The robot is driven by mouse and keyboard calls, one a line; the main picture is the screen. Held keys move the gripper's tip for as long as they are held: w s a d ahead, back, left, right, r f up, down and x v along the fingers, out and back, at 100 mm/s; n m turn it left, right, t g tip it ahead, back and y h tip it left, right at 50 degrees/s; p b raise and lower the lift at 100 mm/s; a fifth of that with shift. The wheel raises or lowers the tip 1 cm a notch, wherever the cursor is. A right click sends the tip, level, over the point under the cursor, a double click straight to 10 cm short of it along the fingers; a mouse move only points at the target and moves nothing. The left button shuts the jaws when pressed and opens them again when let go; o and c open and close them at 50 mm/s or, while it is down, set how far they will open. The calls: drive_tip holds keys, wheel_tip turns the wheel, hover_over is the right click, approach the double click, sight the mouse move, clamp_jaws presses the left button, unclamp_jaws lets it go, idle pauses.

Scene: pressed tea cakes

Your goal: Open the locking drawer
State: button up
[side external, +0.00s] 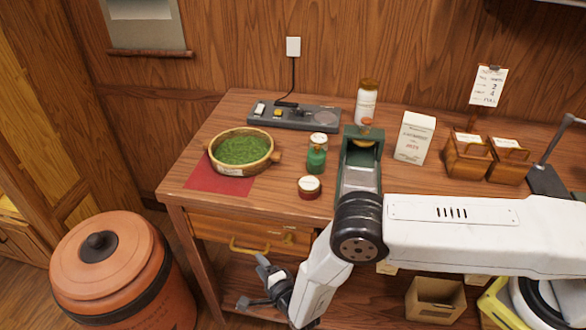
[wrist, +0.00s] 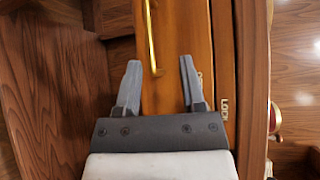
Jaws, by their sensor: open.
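The wooden drawer (side external: 215,228) sits under the left part of the table and looks shut. Its long brass handle (side external: 262,247) runs across the front. In the wrist view the drawer front (wrist: 180,30) fills the middle. The handle (wrist: 152,35) comes in from the top and its near end lies between my fingertips in the picture. My gripper (wrist: 160,63) is open and empty, with no clear contact with the handle. The word LOCK shows on the strip right of the drawer front. In the side view my gripper (side external: 252,281) is below and in front of the drawer.
A large clay jar (side external: 105,265) stands on the floor left of the table. On the tabletop are a bowl of green leaves (side external: 243,150), a green canister (side external: 316,160), a round tin (side external: 309,187) and a green press (side external: 363,140). Boxes (side external: 435,300) sit under the table.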

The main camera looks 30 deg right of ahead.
sight(249, 252)
drive_tip(key=shift+f, duration=0.75)
drive_tip(key=shift+w, duration=0.15)
drive_tip(key=shift+w+f, duration=0.2)
drive_tip(key=shift+w, duration=1.05)
drive_tip(key=shift+w+f, duration=0.15)
drive_tip(key=shift+w, duration=1.05)
drive_tip(key=shift+w+f, duration=0.2)
drive_tip(key=shift+w, duration=1.05)
drive_tip(key=shift+c, duration=0.2)
clamp_jaws()
